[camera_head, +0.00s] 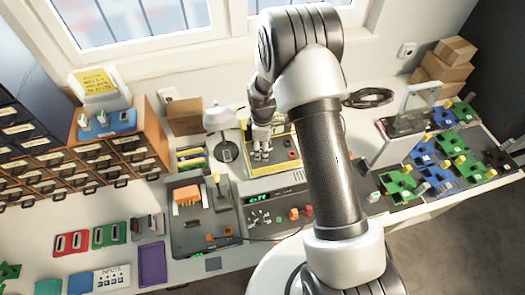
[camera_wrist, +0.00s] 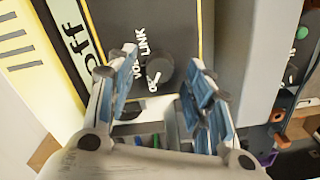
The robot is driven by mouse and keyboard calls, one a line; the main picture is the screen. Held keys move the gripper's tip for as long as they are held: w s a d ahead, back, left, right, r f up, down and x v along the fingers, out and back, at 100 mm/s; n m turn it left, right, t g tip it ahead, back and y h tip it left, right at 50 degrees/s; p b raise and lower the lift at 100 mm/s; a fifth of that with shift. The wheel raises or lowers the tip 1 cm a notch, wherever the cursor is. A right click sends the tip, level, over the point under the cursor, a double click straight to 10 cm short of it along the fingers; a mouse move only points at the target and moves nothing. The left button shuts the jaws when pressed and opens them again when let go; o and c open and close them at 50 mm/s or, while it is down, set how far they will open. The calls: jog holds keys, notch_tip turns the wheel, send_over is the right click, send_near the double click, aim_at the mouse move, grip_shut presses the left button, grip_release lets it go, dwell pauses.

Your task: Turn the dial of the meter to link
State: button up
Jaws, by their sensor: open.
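The meter (camera_head: 291,150) is a dark-faced, yellow-edged unit at the back of the bench, partly hidden behind my gripper (camera_head: 262,150). In the wrist view, the meter's dark face (camera_wrist: 178,20) shows a round dark dial (camera_wrist: 160,74). White lettering beside the dial includes LINK and OFF, and a partly covered word that looks like VOL. The meter's pale display (camera_wrist: 83,38) reads "off". My gripper (camera_wrist: 163,68) is open, its blue-padded fingers on either side of the dial. I cannot tell whether they touch it. The dial's exact pointing is hard to read.
A white lamp (camera_head: 222,120) stands just left of the meter. A grey device (camera_head: 285,198) with a green display and knobs sits in front. A cardboard box (camera_head: 185,116) and wooden drawers (camera_head: 148,120) are left. Green and blue boards (camera_head: 425,155) lie right.

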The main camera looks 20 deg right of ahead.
jog(key=shift+f, duration=0.95)
jog(key=c, duration=1)
